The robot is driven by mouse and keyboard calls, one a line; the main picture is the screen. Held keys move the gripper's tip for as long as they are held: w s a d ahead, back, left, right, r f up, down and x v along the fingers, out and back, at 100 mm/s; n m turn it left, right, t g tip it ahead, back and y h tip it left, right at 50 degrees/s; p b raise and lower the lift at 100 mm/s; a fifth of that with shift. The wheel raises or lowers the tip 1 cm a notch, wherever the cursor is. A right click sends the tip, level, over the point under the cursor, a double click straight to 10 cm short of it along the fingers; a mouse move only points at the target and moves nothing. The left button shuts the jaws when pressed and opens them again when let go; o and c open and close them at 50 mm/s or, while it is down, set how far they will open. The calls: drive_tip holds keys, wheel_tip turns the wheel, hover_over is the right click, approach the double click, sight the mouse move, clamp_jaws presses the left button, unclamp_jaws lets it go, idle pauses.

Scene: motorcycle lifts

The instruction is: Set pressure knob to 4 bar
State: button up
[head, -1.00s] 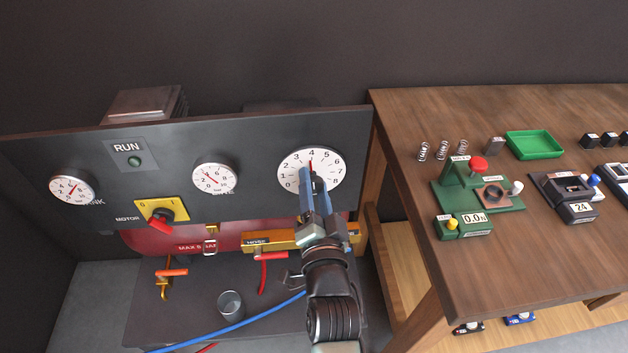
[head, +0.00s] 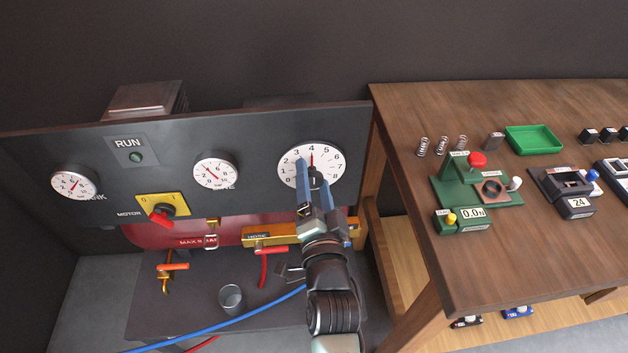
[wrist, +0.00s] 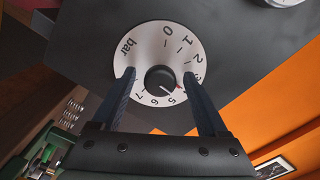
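The pressure knob (wrist: 160,79) is a round black knob at the centre of a white dial (wrist: 128,59) marked from 0 upward in bar. In the wrist view a light line on the knob points about where the 4 lies, close to a red mark; the 4 itself is hidden behind a finger. In the head view the same dial (head: 291,166) shows the red mark just under the 4. My gripper (wrist: 160,84) is open, with one blue finger on each side of the knob and a visible gap to it on both sides.
The dark panel (head: 258,150) also carries two smaller gauges, a RUN lamp (head: 136,157) and a red motor switch (head: 160,216). Below are a brass bar (head: 290,235), red-handled valves and a blue hose. A wooden bench (head: 400,110) with fixtures stands close on the right.

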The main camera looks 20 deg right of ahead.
drive_tip(key=shift+s, duration=0.1)
drive_tip(key=b+v, duration=0.1)
drive_tip(key=v, duration=1.1)
drive_tip(key=shift+s+b, duration=0.35)
drive_tip(key=shift+s, duration=0.05)
drive_tip(key=shift+a, duration=0.15)
drive_tip(key=w+a+r+n+t+y, duration=0.1)
drive_tip(key=w+a+r+n+t, duration=0.15)
drive_tip(key=r, duration=0.55)
drive_tip(key=w+a+r+n+t+y, duration=0.1)
drive_tip(key=w+r+n, duration=0.15)
drive_tip(key=r, duration=0.55)
drive_tip(key=w+a+r+n+t+y, duration=0.1)
drive_tip(key=w+a+r+n, duration=0.15)
drive_tip(key=r, duration=0.55)
drive_tip(key=s+a+r+n+t, duration=0.1)
drive_tip(key=s+a+r+n, duration=0.1)
drive_tip(key=r, duration=0.6)
drive_tip(key=s+a+r+n+t+y+p, duration=0.1)
drive_tip(key=s+a+r+n+t, duration=0.1)
drive_tip(key=r, duration=0.6)
drive_tip(key=s+a+r+n+t+y, duration=0.1)
drive_tip(key=s+a+r+n+t, duration=0.1)
drive_tip(key=r, duration=0.7)
drive_tip(key=shift+s+a+n+p, duration=0.35)
drive_tip(key=shift+s+n, duration=0.1)
drive_tip(key=shift+s, duration=0.35)
drive_tip(key=shift+t, duration=0.25)
